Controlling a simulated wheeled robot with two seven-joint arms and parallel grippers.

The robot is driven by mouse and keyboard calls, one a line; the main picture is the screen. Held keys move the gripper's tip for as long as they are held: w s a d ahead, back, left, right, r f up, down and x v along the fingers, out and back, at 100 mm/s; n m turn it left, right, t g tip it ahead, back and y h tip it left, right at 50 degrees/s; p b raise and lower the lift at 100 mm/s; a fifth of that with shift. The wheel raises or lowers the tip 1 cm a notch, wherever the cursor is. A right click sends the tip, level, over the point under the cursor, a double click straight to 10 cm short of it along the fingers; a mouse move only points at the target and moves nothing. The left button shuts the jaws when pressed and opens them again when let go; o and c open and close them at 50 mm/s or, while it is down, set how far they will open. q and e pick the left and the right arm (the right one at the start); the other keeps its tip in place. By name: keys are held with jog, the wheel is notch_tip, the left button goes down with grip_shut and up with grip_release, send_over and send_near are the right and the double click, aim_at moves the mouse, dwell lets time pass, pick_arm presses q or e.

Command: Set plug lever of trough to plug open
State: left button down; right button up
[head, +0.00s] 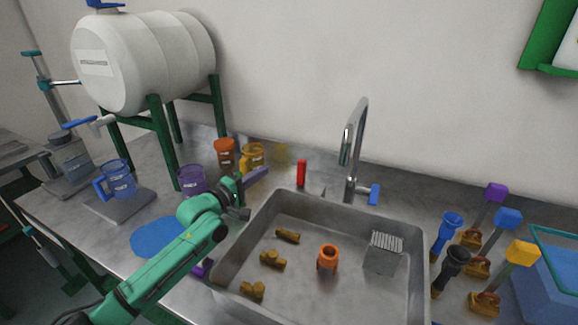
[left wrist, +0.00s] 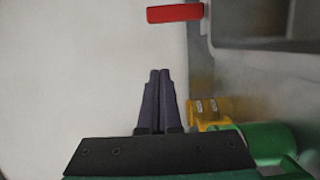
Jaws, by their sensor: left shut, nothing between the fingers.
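The trough (head: 232,257) is a grey metal sink set in the counter. A red lever (head: 301,172) stands upright behind its back-left rim and appears to be the plug lever. In the left wrist view the red lever (left wrist: 175,14) lies across the top of the picture, beyond the fingertips. My left gripper (head: 266,169) is shut and empty, to the left of the lever and apart from it. Its dark purple fingers (left wrist: 160,72) are together in the left wrist view. My right gripper is not in view.
A chrome faucet (head: 354,150) with a blue handle (head: 374,194) stands right of the lever. Orange (head: 224,152) and yellow (head: 252,156) mugs stand behind my left gripper. A white tank (head: 145,55) is at the left. Several brass fittings lie in the trough.

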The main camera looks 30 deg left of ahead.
aim_at(301, 173)
pick_arm(q)
jog(key=w+d+p, duration=0.1)
jog(key=w, duration=0.1)
jog(key=w+d+p, duration=0.1)
jog(key=w+d, duration=0.3)
jog(key=w, duration=0.1)
jog(key=shift+d+f+p, duration=0.1)
jog(key=shift+d+p, duration=0.1)
jog(key=shift+p, duration=0.2)
jog(key=shift+f, duration=0.15)
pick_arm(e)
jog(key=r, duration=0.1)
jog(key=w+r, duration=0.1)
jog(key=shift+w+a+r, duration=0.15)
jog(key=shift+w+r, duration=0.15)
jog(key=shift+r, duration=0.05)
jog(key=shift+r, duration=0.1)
pick_arm(q)
jog(key=shift+d+p, duration=0.15)
jog(key=shift+p, duration=0.15)
jog(key=shift+m, duration=0.4)
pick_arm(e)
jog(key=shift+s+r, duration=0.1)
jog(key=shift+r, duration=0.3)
